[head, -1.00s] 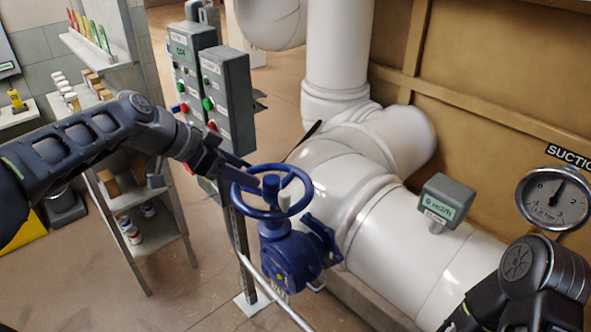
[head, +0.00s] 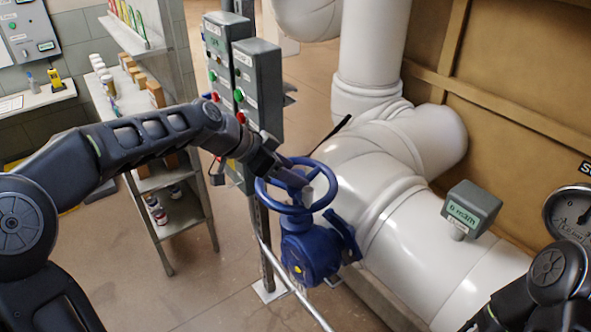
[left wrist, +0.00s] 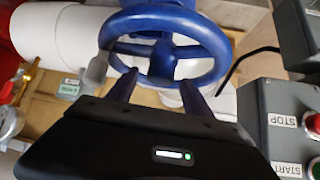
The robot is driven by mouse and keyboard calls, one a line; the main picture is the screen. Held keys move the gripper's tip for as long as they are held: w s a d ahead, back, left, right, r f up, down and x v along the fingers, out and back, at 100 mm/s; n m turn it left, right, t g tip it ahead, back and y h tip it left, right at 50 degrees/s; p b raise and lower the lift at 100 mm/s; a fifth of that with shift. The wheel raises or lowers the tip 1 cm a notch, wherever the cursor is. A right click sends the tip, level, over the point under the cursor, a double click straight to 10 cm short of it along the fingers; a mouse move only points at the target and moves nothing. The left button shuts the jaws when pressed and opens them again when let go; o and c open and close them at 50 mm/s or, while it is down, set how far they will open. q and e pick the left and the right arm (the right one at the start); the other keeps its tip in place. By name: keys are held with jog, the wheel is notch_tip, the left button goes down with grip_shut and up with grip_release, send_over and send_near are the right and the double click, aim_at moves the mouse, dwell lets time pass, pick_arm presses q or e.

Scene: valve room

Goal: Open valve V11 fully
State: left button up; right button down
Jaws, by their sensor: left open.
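A blue handwheel (head: 291,210) sits on a blue valve body (head: 312,256) in front of the white pipe; the wheel also shows in the left wrist view (left wrist: 215,68). I cannot read a V11 tag on it.
Grey control boxes (head: 257,88) with buttons stand close behind my left wrist. A large white pipe (head: 440,255) with a grey digital meter (head: 471,209) runs right of the valve. A shelf rack (head: 170,215) stands at left. A pressure gauge (head: 573,214) is at right.

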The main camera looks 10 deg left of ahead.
pick_arm(q)
jog(key=shift+x, duration=0.9)
jog(key=shift+c, duration=0.5)
grip_shut()
